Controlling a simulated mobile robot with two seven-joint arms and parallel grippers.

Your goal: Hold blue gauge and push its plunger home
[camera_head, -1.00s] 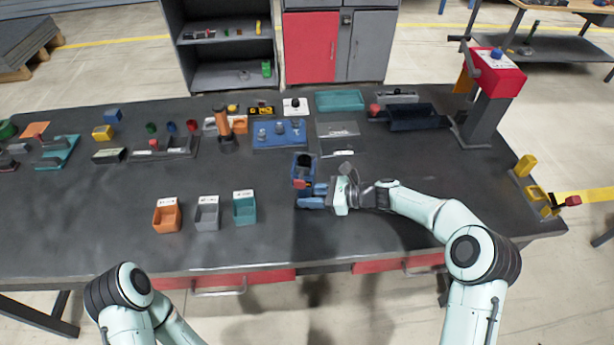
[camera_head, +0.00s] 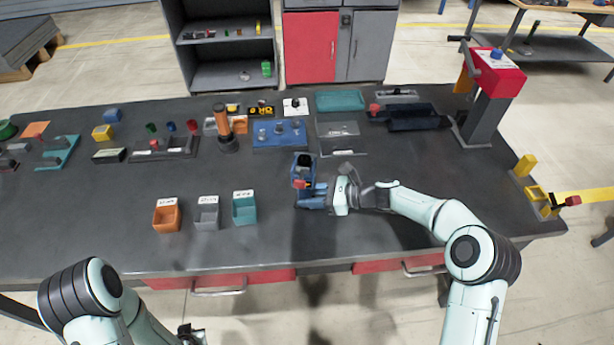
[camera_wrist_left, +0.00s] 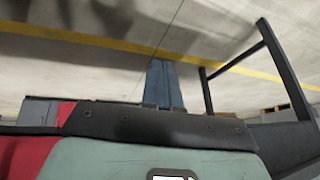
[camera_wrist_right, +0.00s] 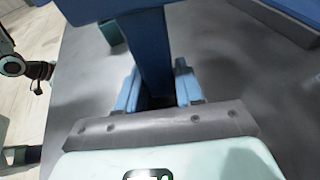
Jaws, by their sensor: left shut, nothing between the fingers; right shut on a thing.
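The blue gauge (camera_head: 303,168) stands upright on the dark bench, with a dark opening at its top and a red part low on its front. My right gripper (camera_head: 304,195) comes in from the right at its near side and is shut on it. In the right wrist view, the blue body of the gauge (camera_wrist_right: 155,55) rises between the two blue fingers (camera_wrist_right: 156,86). The plunger cannot be told apart clearly. My left gripper (camera_wrist_left: 163,64) is shut and empty, with its blue fingers together above the floor, away from the gauge.
Orange (camera_head: 167,216), grey (camera_head: 207,215) and teal (camera_head: 244,209) bins stand left of the gauge. A blue block with knobs (camera_head: 280,135) lies behind it. A red-topped press (camera_head: 495,75) stands at the right. The bench front is clear.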

